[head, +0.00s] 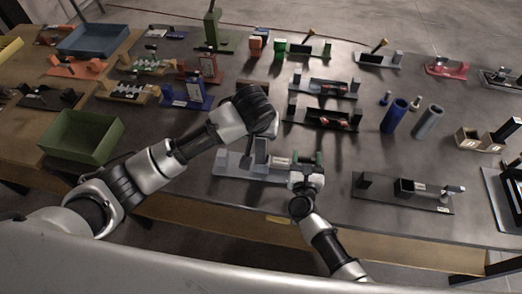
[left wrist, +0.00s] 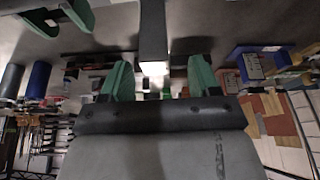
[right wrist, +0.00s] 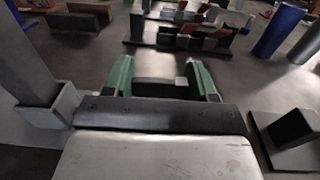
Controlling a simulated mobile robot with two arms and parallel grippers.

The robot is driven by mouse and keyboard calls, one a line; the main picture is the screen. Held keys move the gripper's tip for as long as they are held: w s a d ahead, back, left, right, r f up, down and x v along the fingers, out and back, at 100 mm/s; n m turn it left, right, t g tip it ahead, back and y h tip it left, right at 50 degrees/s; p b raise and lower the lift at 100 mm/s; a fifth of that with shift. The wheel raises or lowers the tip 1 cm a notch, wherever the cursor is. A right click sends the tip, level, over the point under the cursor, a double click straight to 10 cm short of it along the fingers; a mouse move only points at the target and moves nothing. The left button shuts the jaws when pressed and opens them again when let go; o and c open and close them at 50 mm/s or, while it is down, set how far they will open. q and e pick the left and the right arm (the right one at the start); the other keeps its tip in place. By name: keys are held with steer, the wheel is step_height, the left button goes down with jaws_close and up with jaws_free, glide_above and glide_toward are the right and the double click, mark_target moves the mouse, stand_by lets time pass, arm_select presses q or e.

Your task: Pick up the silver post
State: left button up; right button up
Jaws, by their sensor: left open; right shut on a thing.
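The silver post (head: 261,149) stands upright in a square holder on a grey fixture (head: 234,165) near the table's front edge. In the left wrist view the post (left wrist: 152,30) shows its bright end between my left gripper's green fingers (left wrist: 160,80). The left gripper is open, with gaps beside the post. In the head view my left wrist hides its fingertips. My right gripper (head: 307,160) is at the fixture's right end, shut on a grey block-like part (right wrist: 160,88). In the right wrist view the post (right wrist: 25,60) and its holder (right wrist: 55,108) are at left.
A dark fixture (head: 385,196) lies to the right. Black fixtures (head: 318,116) and blue (head: 394,117) and grey (head: 429,122) cylinders stand behind. Bare table lies between the two front fixtures.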

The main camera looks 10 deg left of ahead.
mark_target(261, 152)
arm_select(q)
steer(key=x, duration=0.4)
steer(key=shift+d+f, duration=0.1)
steer(key=shift+d, duration=0.15)
jaws_close()
